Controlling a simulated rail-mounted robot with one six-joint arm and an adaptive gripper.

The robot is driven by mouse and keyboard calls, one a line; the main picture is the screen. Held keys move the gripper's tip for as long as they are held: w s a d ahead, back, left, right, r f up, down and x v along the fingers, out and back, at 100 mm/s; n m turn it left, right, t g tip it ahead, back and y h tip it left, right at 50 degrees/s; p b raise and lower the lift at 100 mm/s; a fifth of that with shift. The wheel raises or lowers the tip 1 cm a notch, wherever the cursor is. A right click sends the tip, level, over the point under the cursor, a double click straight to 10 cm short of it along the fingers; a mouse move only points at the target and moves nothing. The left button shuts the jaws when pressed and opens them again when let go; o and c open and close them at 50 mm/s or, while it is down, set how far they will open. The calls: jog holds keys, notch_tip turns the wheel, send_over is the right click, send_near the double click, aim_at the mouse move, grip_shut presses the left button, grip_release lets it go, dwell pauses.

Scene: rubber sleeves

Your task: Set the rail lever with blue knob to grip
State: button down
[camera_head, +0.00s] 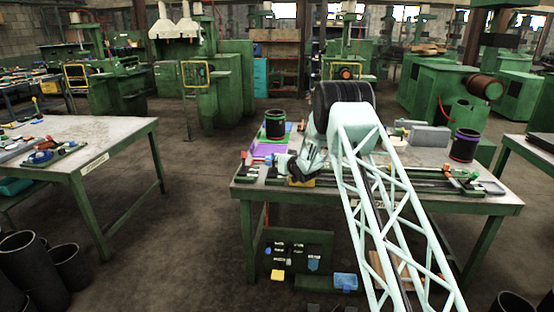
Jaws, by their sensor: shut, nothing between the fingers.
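A dark rail (415,178) runs along the front of the work table (505,199), with small coloured fittings at both ends. A small blue spot (269,158) that looks like the blue knob shows at the rail's left end, just left of my gripper. The lever under it is too small to make out its setting. My pale green arm reaches over the table, and my gripper (296,172) is low at the rail's left part, shut and empty. The arm hides part of the rail. I cannot tell whether the gripper touches the lever.
A black sleeve with green bands (275,124) stands at the table's back left, near a purple sheet (267,147). A purple-banded sleeve (464,145) stands at the back right, near a grey block (430,136). Another table (120,132) stands left across a clear aisle.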

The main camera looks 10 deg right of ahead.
jog(key=r+p+v, duration=0.1)
jog(key=v, duration=1.1)
jog(key=shift+d+r, duration=0.15)
jog(key=shift+d, duration=0.05)
jog(key=shift+s, duration=0.1)
jog(key=s+d+r+g+h, duration=0.1)
jog(key=s+r, duration=0.5)
jog(key=r, duration=0.5)
jog(key=s+d+r+g+h, duration=0.1)
jog(key=s+r, duration=0.5)
jog(key=s, duration=0.4)
jog(key=s+r+m+g+h, duration=0.1)
jog(key=s+r+g, duration=0.1)
jog(key=s+r, duration=0.5)
jog(key=s+d+r+g+h, duration=0.1)
jog(key=s+r, duration=0.3)
jog(key=s, duration=0.8)
jog(key=s+a+g, duration=0.2)
jog(key=s, duration=2.4)
jog(key=s+a+f+g+y, duration=0.1)
jog(key=s+a+g, duration=0.1)
jog(key=s, duration=2.5)
jog(key=shift+a+g, duration=0.25)
jog(key=shift+g, duration=0.45)
